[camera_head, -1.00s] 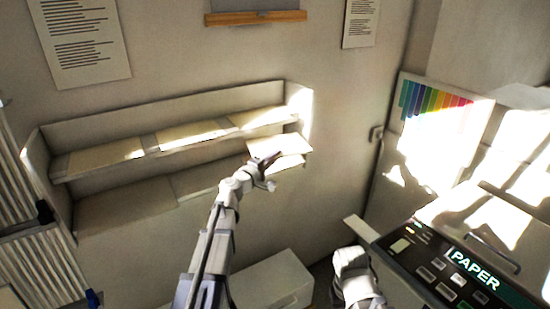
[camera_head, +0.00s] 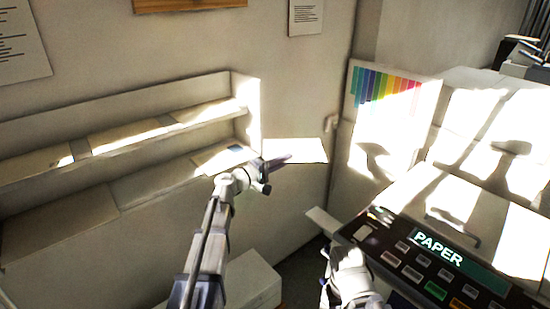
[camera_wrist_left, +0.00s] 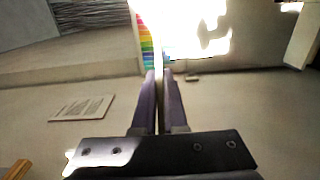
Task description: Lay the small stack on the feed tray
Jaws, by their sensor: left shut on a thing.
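My left gripper (camera_head: 277,161) is shut on a small stack (camera_head: 300,150) of white paper. The stack is held nearly flat, clear of the shelf's right end, with the wall behind it. In the left wrist view the two fingers (camera_wrist_left: 159,75) are close together, and the stack is at most a thin edge between them. The copier (camera_head: 440,255), with a lit PAPER display, stands to the right of the stack. A pale flap (camera_head: 322,221) sticks out from its left side; I cannot tell whether this is the feed tray.
A two-level wall shelf (camera_head: 55,180) at left holds several paper piles. A colour chart (camera_head: 385,90) is on the sunlit wall surface behind the copier. A pale box (camera_head: 250,285) is low in front. Open space lies between the shelf and the copier.

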